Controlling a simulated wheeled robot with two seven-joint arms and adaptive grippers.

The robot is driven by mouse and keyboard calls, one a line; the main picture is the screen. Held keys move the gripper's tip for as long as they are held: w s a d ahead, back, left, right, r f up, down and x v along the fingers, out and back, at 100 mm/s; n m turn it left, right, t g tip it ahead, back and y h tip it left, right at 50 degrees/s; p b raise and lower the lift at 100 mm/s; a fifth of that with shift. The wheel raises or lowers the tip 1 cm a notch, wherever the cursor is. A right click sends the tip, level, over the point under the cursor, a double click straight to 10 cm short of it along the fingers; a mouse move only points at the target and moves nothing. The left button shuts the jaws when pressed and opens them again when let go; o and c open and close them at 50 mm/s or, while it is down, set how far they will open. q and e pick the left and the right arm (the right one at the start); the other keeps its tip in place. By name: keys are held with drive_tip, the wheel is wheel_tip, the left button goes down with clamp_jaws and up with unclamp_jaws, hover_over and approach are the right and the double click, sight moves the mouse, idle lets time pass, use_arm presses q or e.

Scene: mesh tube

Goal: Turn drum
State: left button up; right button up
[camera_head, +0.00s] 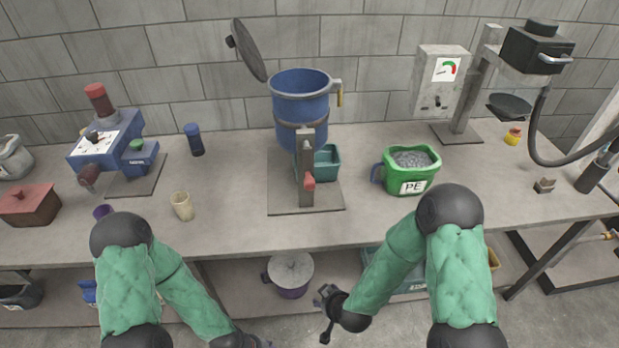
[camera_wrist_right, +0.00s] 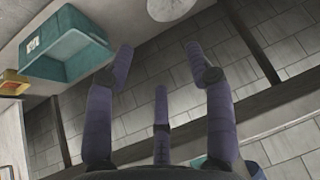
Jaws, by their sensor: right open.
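A grey post (camera_head: 306,150) with a red grip (camera_head: 309,183) stands in front of the drum. My right gripper (camera_head: 328,300) hangs low in front of the bench, well below and apart from the drum. Its purple fingers are spread and empty in the right wrist view (camera_wrist_right: 158,62). My left gripper (camera_head: 258,343) is at the bottom edge, mostly cut off, with its fingers hidden.
A teal bin (camera_head: 327,160) sits beside the post. A green bucket marked PE (camera_head: 408,172) stands to its right, and a beige cup (camera_head: 182,206) to the left. The bench's front edge lies above my grippers.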

drive_tip(key=w+a+r+n+t+h+p, duration=0.1)
drive_tip(key=w+a+r+n+t, duration=0.2)
drive_tip(key=r, duration=0.5)
drive_tip(key=w+r+n+t+p, duration=0.1)
drive_tip(key=w+r+t, duration=0.25)
drive_tip(key=r, duration=0.45)
drive_tip(key=n+t+h, duration=0.2)
drive_tip(key=t, duration=0.3)
approach(310, 189)
drive_tip(key=w, duration=0.5)
drive_tip(key=w+b, duration=0.1)
drive_tip(key=w, duration=0.5)
drive_tip(key=shift+w+d+r, duration=0.15)
drive_tip(key=shift+w+d, duration=0.05)
drive_tip(key=shift+w, duration=0.05)
clamp_jaws()
